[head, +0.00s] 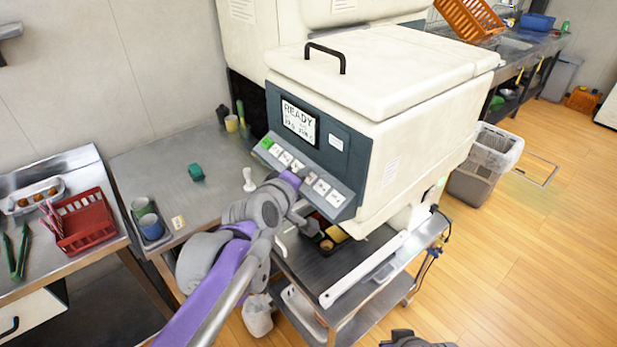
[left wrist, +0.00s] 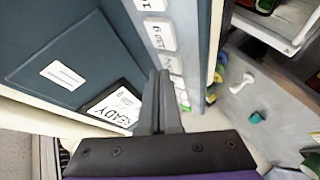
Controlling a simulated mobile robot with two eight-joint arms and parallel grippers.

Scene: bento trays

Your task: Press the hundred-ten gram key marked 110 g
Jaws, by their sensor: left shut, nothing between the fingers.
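The machine's sloped key panel (head: 345,208) carries a row of white keys with a green one at its left end. The key labels are too small in the head view to tell which is 110 g. In the left wrist view a white key (left wrist: 154,4) at the top edge is cut off, with its label partly legible. My left gripper (head: 301,174) is close in front of the middle of the key row. Its closed, empty fingers (left wrist: 163,76) lie between display and keys in the wrist view; contact cannot be told. My right gripper (head: 412,338) shows only partly at the bottom edge.
The READY display (head: 299,121) is above the keys. A bento tray (head: 327,245) with food sits below the panel. A teal item (head: 196,172) and white item (head: 249,180) stand on the steel table left. A red basket (head: 87,228) is farther left.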

